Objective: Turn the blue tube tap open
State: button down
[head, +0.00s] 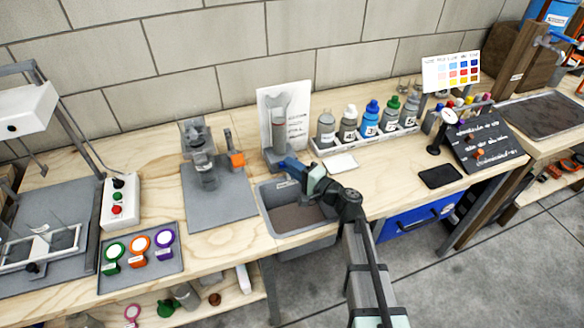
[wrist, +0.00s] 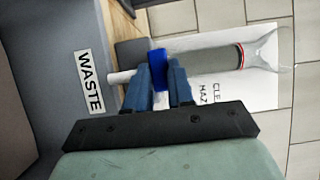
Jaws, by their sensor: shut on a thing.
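The blue tube tap (wrist: 158,56) is at the lower end of a grey-filled tube (wrist: 210,61) with a clear flared top, in the wrist view. The same tube (head: 280,132) stands upright in front of a white card in the head view. My gripper (wrist: 162,72) has its two blue fingers shut on the tap's handle. The visible part of the handle looks crosswise to the tube; the fingers hide the rest. In the head view my gripper (head: 288,166) reaches the tube's foot and hides most of the tap. A pale spout (wrist: 119,77) continues beyond the tap.
A grey basin (head: 290,236) lies below my gripper; its WASTE label (wrist: 90,82) shows in the wrist view. A rack of bottles (head: 375,141) stands to the right. A grey plate with an apparatus (head: 218,195) is to the left. A white pad (head: 341,163) lies nearby.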

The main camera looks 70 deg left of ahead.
jog(key=n+g+h, duration=0.2)
jog(key=a+n+g+h, duration=0.1)
jog(key=n+g+h, duration=0.1)
jog(key=w+n+g+h, duration=0.1)
jog(key=n+g+h, duration=0.1)
jog(key=shift+w+a+g+h, duration=0.1)
jog(key=shift+a+g+h, duration=0.1)
jog(key=shift+g+h, duration=0.1)
jog(key=n+h, duration=0.1)
jog(key=n+g+h, duration=0.1)
jog(key=h, duration=0.1)
jog(key=n+g+h, duration=0.1)
jog(key=h, duration=0.1)
jog(key=shift+a+n, duration=0.25)
jog(key=shift+n, duration=0.05)
jog(key=shift+n+h, duration=0.5)
jog(key=shift+h, duration=0.3)
jog(key=c, duration=1)
grip_release()
jog(key=w, duration=0.4)
jog(key=w+d, duration=0.1)
jog(key=w, duration=0.7)
jog(key=shift+d, duration=0.3)
